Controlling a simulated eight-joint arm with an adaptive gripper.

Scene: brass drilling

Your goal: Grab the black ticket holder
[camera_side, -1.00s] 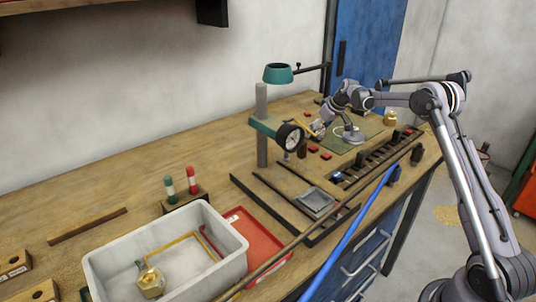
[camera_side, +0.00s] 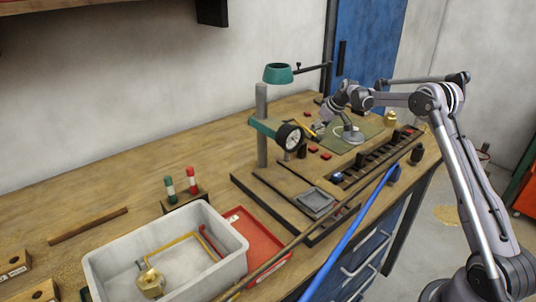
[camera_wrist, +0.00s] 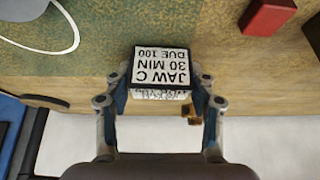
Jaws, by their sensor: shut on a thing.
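The black ticket holder (camera_wrist: 160,66) is a small block with a black edge and a white face reading "JAW C 30 MIN DUE 100", upside down in the wrist view. My gripper (camera_wrist: 164,88) is shut on it, with one finger on each side. In the side view my gripper (camera_side: 327,114) is over the far part of the bench, near the green mat (camera_side: 368,130). The holder is too small to make out there.
A drill stand with a black dial (camera_side: 289,137) stands close left of my gripper. Red blocks (camera_side: 326,156) and a long slotted rack (camera_side: 372,162) lie nearer. A grey bin (camera_side: 105,270) and red tray (camera_side: 243,222) are at the front.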

